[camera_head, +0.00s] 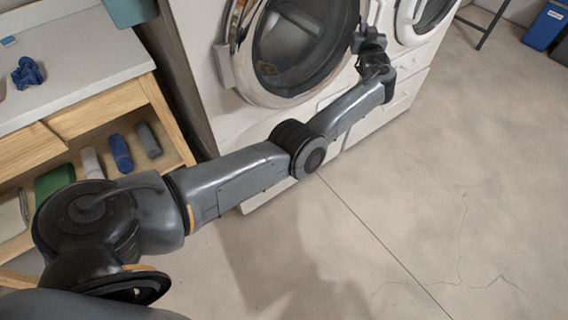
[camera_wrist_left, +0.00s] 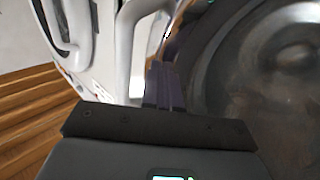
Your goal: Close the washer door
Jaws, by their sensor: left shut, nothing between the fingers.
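The washer (camera_head: 205,20) is a white front-loader at the top centre of the head view. Its round washer door (camera_head: 300,45) has dark glass and a chrome rim. Whether the door sits flush or slightly ajar is hard to tell. My left arm reaches across the front of the washer. My left gripper (camera_head: 366,38) is shut and empty at the right edge of the door. In the left wrist view, the shut fingers (camera_wrist_left: 164,86) appear beside the dark round glass (camera_wrist_left: 275,75), next to white casing; contact is unclear. My right gripper is not in view.
A wooden bench with a white top (camera_head: 70,60) stands at the left, with bottles on its shelf (camera_head: 120,152). A second white machine (camera_head: 425,20) is right of the washer. The concrete floor (camera_head: 440,180) is clear.

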